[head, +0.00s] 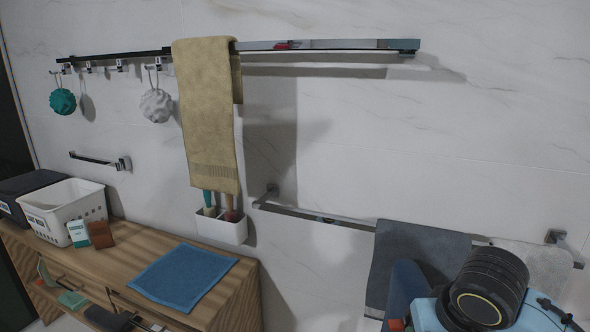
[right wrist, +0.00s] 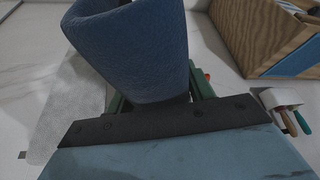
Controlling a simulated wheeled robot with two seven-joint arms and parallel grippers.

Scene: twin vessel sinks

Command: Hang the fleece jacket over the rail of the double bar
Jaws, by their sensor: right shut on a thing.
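The fleece jacket (right wrist: 130,50) is a folded dark blue piece in my right gripper (right wrist: 160,95). The green fingers show at both sides of the cloth in the right wrist view, and the fingertips are mostly hidden by it. In the head view a strip of the blue jacket (head: 404,284) shows at the lower right, in front of the grey towel. A long lower bar (head: 325,218) and an upper rail (head: 330,44) are on the wall; I cannot tell which is the double bar. My left gripper is not in view.
A grey towel (head: 412,245) and a white towel (head: 530,262) hang on the lower bar's right part; its left part is clear. A yellow towel (head: 208,110) hangs on the upper rail. A wooden cabinet (head: 240,295) with a blue cloth (head: 184,276) stands at left.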

